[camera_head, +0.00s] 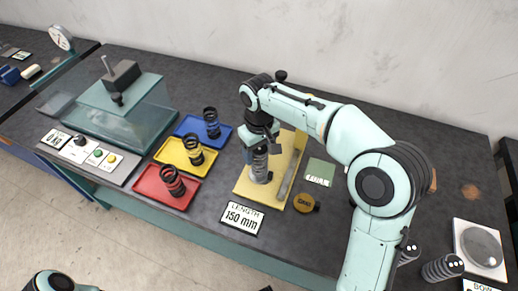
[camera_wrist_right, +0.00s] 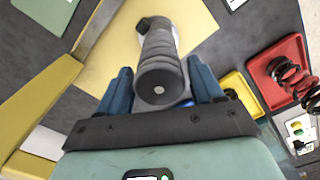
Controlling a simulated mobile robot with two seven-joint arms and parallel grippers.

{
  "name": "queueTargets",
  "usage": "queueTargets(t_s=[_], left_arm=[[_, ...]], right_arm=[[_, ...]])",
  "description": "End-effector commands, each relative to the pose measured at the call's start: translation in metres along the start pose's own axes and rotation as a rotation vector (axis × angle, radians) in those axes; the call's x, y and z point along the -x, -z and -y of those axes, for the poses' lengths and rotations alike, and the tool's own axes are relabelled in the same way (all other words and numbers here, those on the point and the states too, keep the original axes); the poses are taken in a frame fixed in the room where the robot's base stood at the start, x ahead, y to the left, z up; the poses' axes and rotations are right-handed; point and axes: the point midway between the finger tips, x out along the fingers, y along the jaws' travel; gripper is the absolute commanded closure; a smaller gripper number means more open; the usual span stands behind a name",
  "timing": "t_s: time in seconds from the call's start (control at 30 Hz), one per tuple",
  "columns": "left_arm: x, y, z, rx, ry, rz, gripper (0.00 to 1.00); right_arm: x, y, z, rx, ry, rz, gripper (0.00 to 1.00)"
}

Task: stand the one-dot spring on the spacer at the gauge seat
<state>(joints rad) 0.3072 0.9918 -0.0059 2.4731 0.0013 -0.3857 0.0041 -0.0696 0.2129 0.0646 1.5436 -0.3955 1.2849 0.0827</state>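The grey one-dot spring (camera_wrist_right: 160,80) is between the fingers of my right gripper (camera_wrist_right: 160,82), its single white dot facing the right wrist camera. In the head view the spring (camera_head: 260,160) is upright under the right gripper (camera_head: 261,150), over the gauge's yellow base plate (camera_head: 248,190). A pale grey round piece (camera_head: 261,177), seemingly the spacer at the seat, shows below it. Whether the spring touches it is hard to tell. My left gripper is out of view.
Red (camera_head: 152,186), yellow (camera_head: 172,154) and blue (camera_head: 190,124) trays each hold a dark spring left of the gauge. A 150 mm length sign (camera_head: 241,218) stands in front. A dotted grey spring (camera_head: 441,268) is at the right. A press (camera_head: 120,105) stands at the left.

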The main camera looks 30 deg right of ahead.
Motion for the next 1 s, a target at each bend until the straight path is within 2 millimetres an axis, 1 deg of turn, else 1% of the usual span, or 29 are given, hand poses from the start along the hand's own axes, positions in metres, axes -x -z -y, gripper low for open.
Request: queueTargets(t_s=[0.3,0.37,0.43,0.57,0.8,0.9,1.0], left_arm=[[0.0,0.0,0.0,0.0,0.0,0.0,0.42],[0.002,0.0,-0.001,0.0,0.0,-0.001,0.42],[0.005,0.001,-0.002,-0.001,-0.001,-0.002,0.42],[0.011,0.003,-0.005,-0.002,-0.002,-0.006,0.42],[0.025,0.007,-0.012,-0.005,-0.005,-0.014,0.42],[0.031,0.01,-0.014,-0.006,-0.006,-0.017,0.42],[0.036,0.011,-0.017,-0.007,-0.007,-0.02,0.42]], right_arm=[[0.001,0.0,0.0,0.0,0.0,0.0,0.19],[0.003,0.0,0.0,0.0,0.0,-0.001,0.19],[0.01,0.0,0.0,0.0,0.0,-0.001,0.19],[0.032,0.001,0.0,0.0,0.0,-0.005,0.19],[0.087,0.002,0.0,0.0,0.0,-0.005,0.19],[0.106,0.001,0.0,0.0,0.0,-0.005,0.19],[0.12,0.001,0.0,0.0,0.0,-0.003,0.19]])
